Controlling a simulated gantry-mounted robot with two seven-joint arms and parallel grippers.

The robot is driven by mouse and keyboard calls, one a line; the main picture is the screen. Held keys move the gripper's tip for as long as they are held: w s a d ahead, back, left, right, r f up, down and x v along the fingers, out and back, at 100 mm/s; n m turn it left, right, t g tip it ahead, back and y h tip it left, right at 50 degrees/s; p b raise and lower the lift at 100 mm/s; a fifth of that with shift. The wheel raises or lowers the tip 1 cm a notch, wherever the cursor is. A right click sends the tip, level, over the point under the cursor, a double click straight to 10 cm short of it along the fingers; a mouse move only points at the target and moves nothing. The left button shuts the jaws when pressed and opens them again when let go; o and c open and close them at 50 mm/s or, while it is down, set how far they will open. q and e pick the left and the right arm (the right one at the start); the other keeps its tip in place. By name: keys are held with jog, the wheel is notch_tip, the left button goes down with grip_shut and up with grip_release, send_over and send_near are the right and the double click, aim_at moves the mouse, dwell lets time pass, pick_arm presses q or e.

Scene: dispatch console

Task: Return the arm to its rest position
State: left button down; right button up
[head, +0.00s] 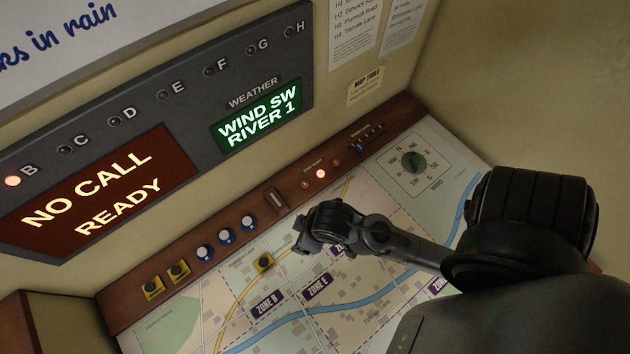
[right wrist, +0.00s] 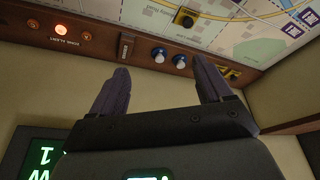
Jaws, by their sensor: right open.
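My right arm comes in from the right in the head view, and its dark gripper (head: 308,230) is over the map table (head: 180,322), near the brown back ledge. In the right wrist view the two purple-grey fingers of this gripper (right wrist: 163,76) are spread apart with nothing between them. A yellow and black piece (head: 264,262) sits on the map to the left of the gripper, apart from it; it also shows in the right wrist view (right wrist: 187,17). My left gripper is not in view.
The call panel (head: 100,195) reads "NO CALL READY". A compass dial (head: 412,161) lies at the map's far corner.

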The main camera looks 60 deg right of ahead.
jog(key=shift+s+d+r, duration=0.25)
jog(key=shift+s+d, duration=0.15)
jog(key=shift+s, duration=0.15)
jog(key=shift+s+d+r, duration=0.25)
jog(key=shift+s+d, duration=0.15)
jog(key=shift+s, duration=0.15)
dwell(0.5)
